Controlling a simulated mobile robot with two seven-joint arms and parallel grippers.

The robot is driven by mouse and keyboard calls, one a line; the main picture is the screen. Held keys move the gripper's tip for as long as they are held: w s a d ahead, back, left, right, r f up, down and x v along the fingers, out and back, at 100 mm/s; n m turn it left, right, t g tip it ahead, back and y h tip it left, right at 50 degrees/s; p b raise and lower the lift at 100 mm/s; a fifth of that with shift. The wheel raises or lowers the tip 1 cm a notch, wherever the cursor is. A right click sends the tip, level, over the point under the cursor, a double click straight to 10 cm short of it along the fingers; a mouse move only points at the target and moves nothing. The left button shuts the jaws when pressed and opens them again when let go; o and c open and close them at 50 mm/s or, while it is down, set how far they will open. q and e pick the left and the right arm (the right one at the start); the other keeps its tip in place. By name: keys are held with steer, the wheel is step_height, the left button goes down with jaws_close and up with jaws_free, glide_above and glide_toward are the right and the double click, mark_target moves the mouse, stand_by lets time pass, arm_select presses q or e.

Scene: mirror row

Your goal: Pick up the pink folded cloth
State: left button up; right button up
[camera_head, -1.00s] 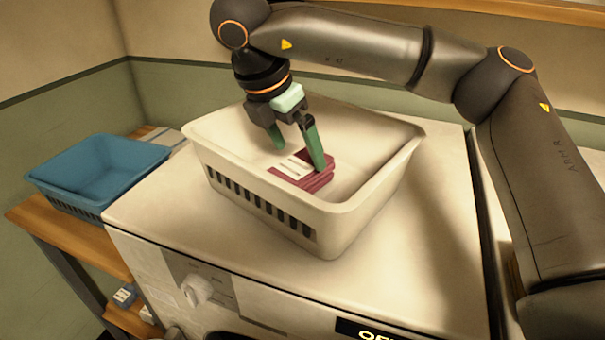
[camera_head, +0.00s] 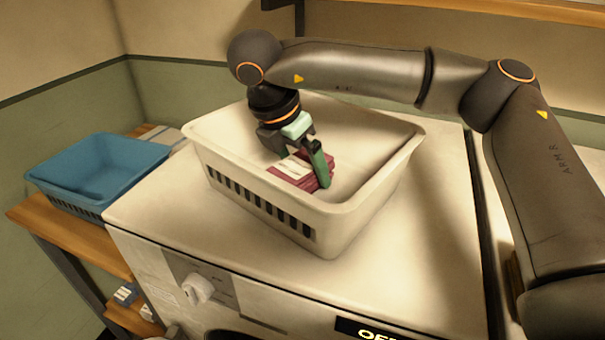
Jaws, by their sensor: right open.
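The pink folded cloth (camera_head: 291,174) lies in the white basket (camera_head: 340,217), with pale stripes on its top. The basket stands on top of the white washing machine. My right gripper (camera_head: 302,167) is down inside the basket at the cloth, pointing downward. Its near green finger is at the cloth's right side. The other finger is mostly hidden behind the cloth and the gripper body. The jaws are open, and I cannot tell whether they touch the cloth. My left gripper is not in view.
A blue basket (camera_head: 62,194) stands on a wooden shelf at the left and looks empty. The basket's rim and walls surround my right gripper. The machine top (camera_head: 430,240) is clear to the right of the white basket. A wall shelf (camera_head: 440,12) runs above.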

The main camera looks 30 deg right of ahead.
steer(key=shift+f+b, duration=0.15)
steer(key=shift+b, duration=0.15)
steer(key=shift+c, duration=0.4)
steer(key=c, duration=1.1)
